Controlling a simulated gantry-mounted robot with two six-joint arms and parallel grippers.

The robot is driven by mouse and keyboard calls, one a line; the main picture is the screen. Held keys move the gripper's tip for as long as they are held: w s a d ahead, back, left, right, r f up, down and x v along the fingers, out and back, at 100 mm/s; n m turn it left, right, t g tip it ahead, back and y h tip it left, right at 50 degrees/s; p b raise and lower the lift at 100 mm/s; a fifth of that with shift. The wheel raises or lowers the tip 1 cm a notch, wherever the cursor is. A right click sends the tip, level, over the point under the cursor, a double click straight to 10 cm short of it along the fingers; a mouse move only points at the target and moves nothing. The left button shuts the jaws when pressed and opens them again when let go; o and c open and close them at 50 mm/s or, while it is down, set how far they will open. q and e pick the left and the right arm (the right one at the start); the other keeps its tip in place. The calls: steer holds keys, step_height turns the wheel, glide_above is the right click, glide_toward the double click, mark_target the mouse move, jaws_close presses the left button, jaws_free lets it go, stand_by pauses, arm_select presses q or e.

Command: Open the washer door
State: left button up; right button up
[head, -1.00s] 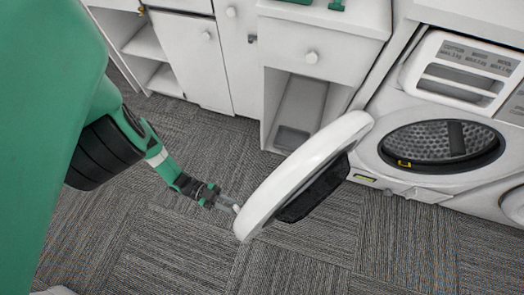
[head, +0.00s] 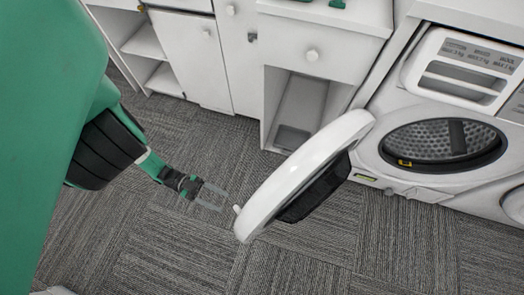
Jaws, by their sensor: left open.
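The washer (head: 435,181) stands at the right, with its round drum opening (head: 443,142) uncovered. Its white round door (head: 300,170) is swung wide out to the left, edge on to me, with the dark inner side facing the washer. A small knob (head: 237,209) sticks out at the door's lower left edge. My left gripper (head: 217,197) is open and empty, just left of that knob and apart from it. My right gripper is not in view.
White cabinets (head: 190,55) with round knobs line the back. An open cubby (head: 305,112) under a drawer stands behind the door. Open shelves (head: 150,58) are at the upper left. The grey carpet (head: 200,255) in front is clear.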

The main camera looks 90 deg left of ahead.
arm_select(q)
steer(key=v, duration=0.5)
steer(key=shift+b, duration=0.35)
